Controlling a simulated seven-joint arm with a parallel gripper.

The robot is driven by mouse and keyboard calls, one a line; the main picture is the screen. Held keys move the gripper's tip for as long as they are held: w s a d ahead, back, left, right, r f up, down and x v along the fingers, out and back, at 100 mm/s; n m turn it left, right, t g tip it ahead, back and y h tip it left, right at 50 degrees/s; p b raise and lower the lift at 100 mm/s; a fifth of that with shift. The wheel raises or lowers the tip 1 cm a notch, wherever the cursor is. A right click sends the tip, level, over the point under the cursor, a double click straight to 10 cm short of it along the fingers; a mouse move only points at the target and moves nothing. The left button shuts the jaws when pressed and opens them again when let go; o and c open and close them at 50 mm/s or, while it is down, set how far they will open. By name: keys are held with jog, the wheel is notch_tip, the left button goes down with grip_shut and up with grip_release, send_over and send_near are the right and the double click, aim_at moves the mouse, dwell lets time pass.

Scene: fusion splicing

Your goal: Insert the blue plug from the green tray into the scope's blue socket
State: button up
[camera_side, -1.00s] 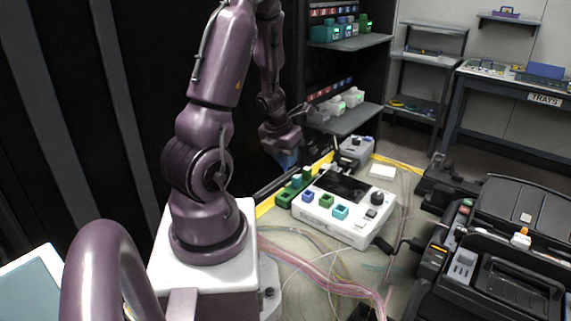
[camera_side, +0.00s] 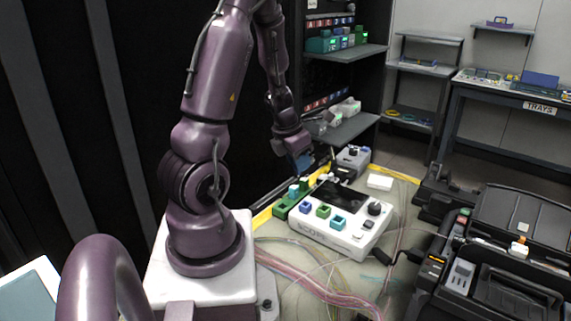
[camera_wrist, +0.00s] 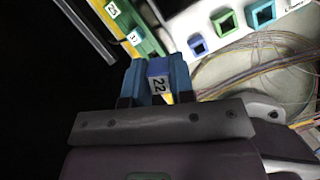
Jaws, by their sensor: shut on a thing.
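My gripper (camera_side: 302,163) is shut on the blue plug, which carries a label reading 22 in the wrist view (camera_wrist: 158,80). The plug is held in the air, above and behind the green tray (camera_side: 281,209). The tray holds a teal plug (camera_side: 293,190) and a green one (camera_side: 305,184). The white scope (camera_side: 345,236) has a blue socket (camera_side: 306,208) at its left, then a green socket (camera_side: 323,211) and a teal socket (camera_side: 338,222). In the wrist view the blue socket (camera_wrist: 197,44) is up and to the right of the plug, apart from it.
A grey device (camera_side: 353,157) stands behind the scope, with a white block (camera_side: 380,182) to its right. Pink and yellow fibres (camera_side: 310,280) lie on the table in front. A large black machine (camera_side: 500,250) stands at the right. Shelves (camera_side: 345,130) rise behind.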

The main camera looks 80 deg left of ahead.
jog(key=w+d+r+m+h, duration=0.2)
jog(key=d+m+h, duration=0.1)
jog(key=m, duration=1)
send_over(309, 205)
jog(key=shift+g+h, duration=0.4)
jog(key=shift+s+a+f, duration=0.1)
jog(key=shift+f, duration=0.7)
jog(key=shift+s+a+f, duration=0.15)
jog(key=shift+f, duration=0.7)
jog(key=shift+s+a+f, duration=0.1)
jog(key=shift+f, duration=0.7)
jog(key=shift+f, duration=0.1)
jog(key=shift+f, duration=0.35)
jog(key=shift+f, duration=1.4)
jog(key=o, duration=0.9)
jog(key=shift+c, duration=0.2)
notch_tip(309, 205, up, 6)
